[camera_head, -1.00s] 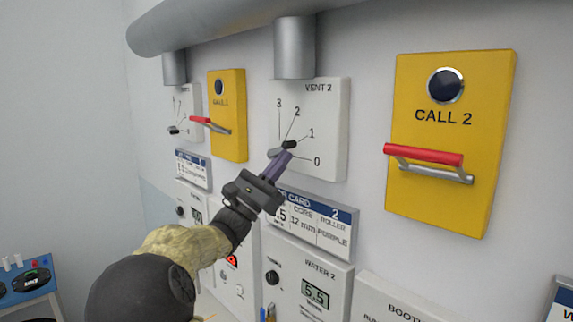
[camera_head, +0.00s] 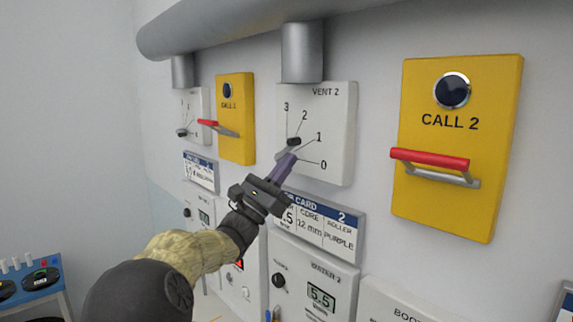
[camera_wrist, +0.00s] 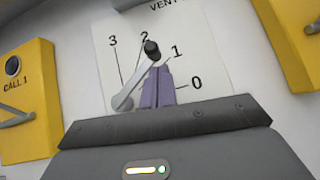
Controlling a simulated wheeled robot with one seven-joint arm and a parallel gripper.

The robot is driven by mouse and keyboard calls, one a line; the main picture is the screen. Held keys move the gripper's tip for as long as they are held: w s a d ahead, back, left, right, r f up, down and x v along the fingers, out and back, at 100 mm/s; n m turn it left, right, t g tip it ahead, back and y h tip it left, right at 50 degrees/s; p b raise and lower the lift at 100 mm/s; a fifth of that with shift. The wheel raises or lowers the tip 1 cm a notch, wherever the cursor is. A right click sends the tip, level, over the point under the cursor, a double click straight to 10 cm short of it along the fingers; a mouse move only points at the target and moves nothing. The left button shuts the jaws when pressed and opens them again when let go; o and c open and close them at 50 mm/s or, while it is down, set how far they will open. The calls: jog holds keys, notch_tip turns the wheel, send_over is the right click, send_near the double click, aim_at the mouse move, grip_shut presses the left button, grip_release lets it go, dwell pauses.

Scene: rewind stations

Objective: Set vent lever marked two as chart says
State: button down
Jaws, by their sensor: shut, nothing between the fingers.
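The vent 2 panel (camera_head: 335,110) is a white plate marked 3, 2, 1, 0 in a fan. Its grey lever (camera_wrist: 135,85) has a black knob (camera_wrist: 152,50), which also shows in the head view (camera_head: 294,142). In the wrist view the lever points up and right, its knob just below and right of the 2, between the 2 and 1 marks. My gripper (camera_wrist: 157,75) has its purple fingers shut and empty, tips at the right and underside of the lever near the knob. I cannot tell whether they touch. No vent chart is readable.
Yellow call 2 box (camera_head: 455,195) with a red-and-grey handle juts out at right. Call 1 box (camera_head: 236,140) stands at left. A card (camera_head: 325,222) and a meter panel reading 5.5 (camera_head: 320,298) sit below. A pipe (camera_head: 303,50) descends above the vent panel.

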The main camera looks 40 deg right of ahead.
jog(key=d+f+b+v, duration=0.1)
jog(key=b+v, duration=0.4)
jog(key=v, duration=0.7)
jog(key=shift+s+d+f, duration=0.2)
jog(key=shift+s+f, duration=0.05)
jog(key=shift+s, duration=0.05)
jog(key=w+a+r+m+y+p, duration=0.1)
jog(key=r+m+y+p, duration=0.4)
jog(key=r+m, duration=0.6)
jog(key=w+a+r+m+y+p, duration=0.2)
jog(key=w+r+m+y+p, duration=0.2)
jog(key=r+m, duration=0.7)
jog(key=m+y+p, duration=0.2)
jog(key=m, duration=0.3)
jog(key=shift+a+r+p, duration=0.2)
jog(key=shift+r+p, duration=0.05)
jog(key=shift+p, duration=0.1)
jog(key=shift+w, duration=0.1)
